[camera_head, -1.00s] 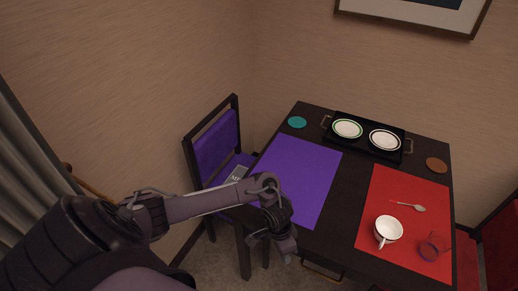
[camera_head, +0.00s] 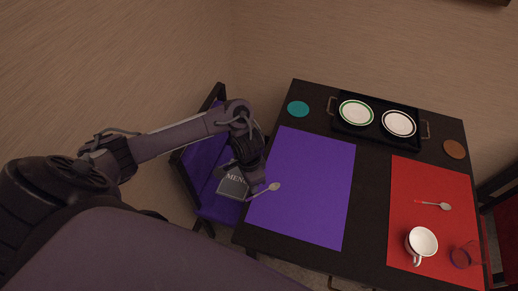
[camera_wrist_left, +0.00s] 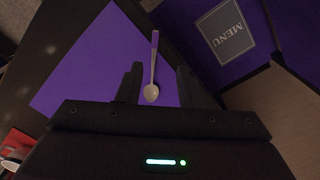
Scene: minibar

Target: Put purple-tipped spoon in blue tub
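A silver spoon (camera_head: 265,190) lies at the left edge of the purple placemat, bowl toward the mat and handle toward the table edge. Its handle end looks purple in the left wrist view, where the spoon (camera_wrist_left: 153,72) appears beyond and between my fingers. My left gripper (camera_head: 247,172) hangs just left of the spoon, near the table's left edge, with fingers apart and empty; its fingers also show in the left wrist view (camera_wrist_left: 158,75). No blue tub is in view. My right gripper is not in view.
A menu (camera_head: 233,183) lies on the purple chair (camera_head: 205,160) beside the table. On the table are a purple placemat (camera_head: 310,190), teal coaster (camera_head: 298,109), black tray (camera_head: 376,133) with two plates, a red placemat (camera_head: 405,190) with a red-tipped spoon (camera_head: 433,205), cup (camera_head: 422,241) and glass (camera_head: 463,256).

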